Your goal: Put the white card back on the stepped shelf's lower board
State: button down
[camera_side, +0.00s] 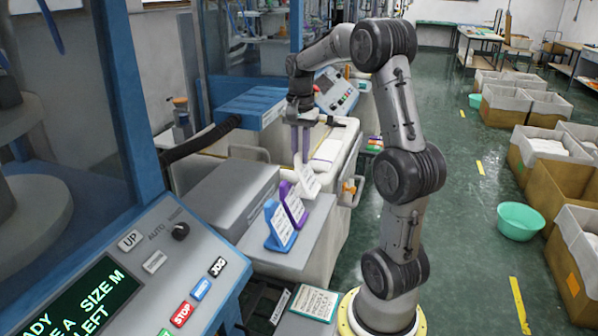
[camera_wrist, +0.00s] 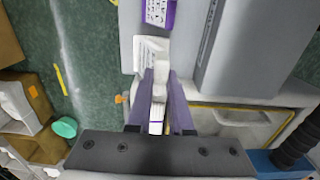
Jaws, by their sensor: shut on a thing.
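My gripper (camera_side: 301,158) points down and is shut on the white card (camera_side: 305,182), a small tent-like stand with printed lines on its face. The white card also shows in the wrist view (camera_wrist: 150,50), just beyond and between the gripper fingers (camera_wrist: 160,75). It is at the far end of the stepped shelf's lower board (camera_side: 315,230), beside the purple card. I cannot tell whether its bottom touches the board. The lower board shows in the wrist view as a pale strip (camera_wrist: 127,35). The fingers hide part of the card.
A purple card (camera_side: 293,204) and a blue card (camera_side: 280,227) stand in a row on the lower board, nearer the side camera. The shelf's higher grey step (camera_side: 225,190) rises to the left. A control panel (camera_side: 150,270) fills the front left.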

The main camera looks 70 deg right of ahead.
aim_at(300, 165)
jog(key=shift+f, duration=1.9)
jog(key=c, duration=0.8)
grip_release()
